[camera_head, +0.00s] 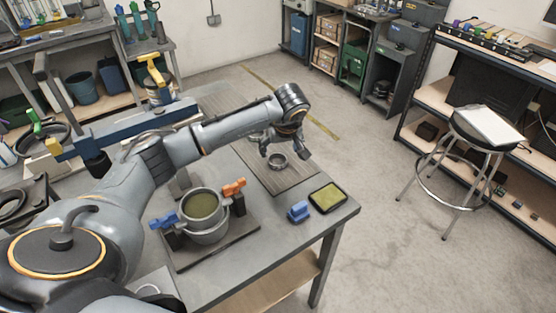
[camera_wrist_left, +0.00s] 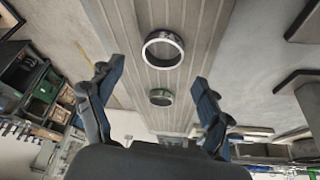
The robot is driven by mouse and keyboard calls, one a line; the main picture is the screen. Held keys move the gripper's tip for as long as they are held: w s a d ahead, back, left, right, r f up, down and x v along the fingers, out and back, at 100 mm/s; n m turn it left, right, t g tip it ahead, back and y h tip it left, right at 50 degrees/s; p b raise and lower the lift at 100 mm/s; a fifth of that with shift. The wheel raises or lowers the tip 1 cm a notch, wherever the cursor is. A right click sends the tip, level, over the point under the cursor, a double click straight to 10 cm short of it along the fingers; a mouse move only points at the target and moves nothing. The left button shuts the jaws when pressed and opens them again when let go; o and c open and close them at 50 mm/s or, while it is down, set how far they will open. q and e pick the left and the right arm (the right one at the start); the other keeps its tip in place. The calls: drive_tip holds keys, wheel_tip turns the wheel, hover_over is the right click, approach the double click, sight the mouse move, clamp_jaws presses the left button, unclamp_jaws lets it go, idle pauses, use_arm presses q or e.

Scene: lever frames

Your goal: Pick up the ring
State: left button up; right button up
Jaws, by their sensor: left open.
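A small grey metal ring (camera_head: 277,164) lies on a dark grooved board near the back edge of the workbench. In the left wrist view the ring (camera_wrist_left: 164,66) shows near the top middle, its opening facing me. My left gripper (camera_head: 285,154) is above and close to the ring, with its fingers pointing down. It is open and empty; in the left wrist view its two dark blue fingers (camera_wrist_left: 155,82) stand wide apart, and the ring shows beyond their tips. A gap seems to remain between fingers and ring. My right gripper is not in view.
A second small round greenish piece (camera_wrist_left: 161,97) lies on the board in the left wrist view. A stool (camera_head: 470,135) stands right.

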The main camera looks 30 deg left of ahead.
sight(277, 162)
use_arm(q)
drive_tip(key=shift+f, duration=0.35)
drive_tip(key=p+x, duration=0.1)
drive_tip(key=x, duration=0.2)
drive_tip(key=shift+s+a+f+p, duration=0.1)
drive_tip(key=shift+a+f+p, duration=0.05)
drive_tip(key=shift+f+p, duration=0.15)
drive_tip(key=shift+a+f, duration=0.15)
drive_tip(key=shift+f, duration=0.25)
drive_tip(key=c, duration=1.1)
drive_tip(key=shift+c, duration=1)
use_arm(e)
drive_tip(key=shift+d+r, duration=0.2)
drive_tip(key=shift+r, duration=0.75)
